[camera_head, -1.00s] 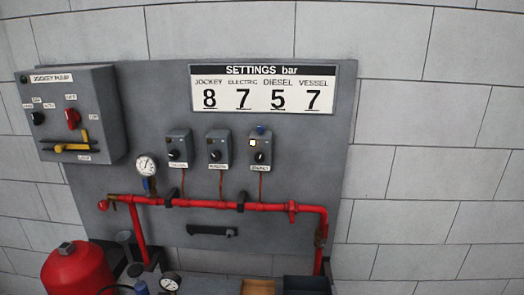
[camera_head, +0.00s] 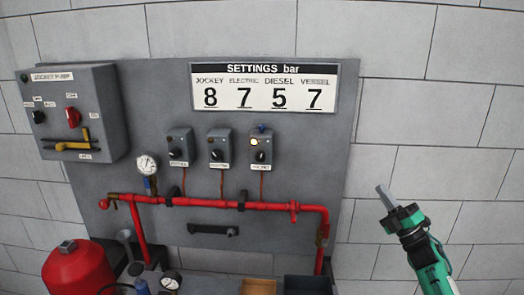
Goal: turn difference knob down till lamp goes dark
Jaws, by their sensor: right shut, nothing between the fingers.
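Three small grey switch boxes hang in a row on the grey panel: a left one (camera_head: 179,147), a middle one (camera_head: 219,149) and a right one (camera_head: 261,152). The right box carries a blue knob (camera_head: 262,128) on top and a lamp (camera_head: 254,142) glowing yellow. The lamps on the other two boxes look dark. Their small labels are too blurred to read. My right gripper (camera_head: 385,197) is shut and empty, in front of the bare wall, well to the right of and below the boxes. My left gripper is out of view.
Red pipework (camera_head: 225,204) runs below the boxes. A pressure gauge (camera_head: 147,165) stands at its left. The jockey pump box (camera_head: 95,95) is at upper left, the settings board (camera_head: 264,87) above. A red tank (camera_head: 78,270) and open bins (camera_head: 305,282) are below.

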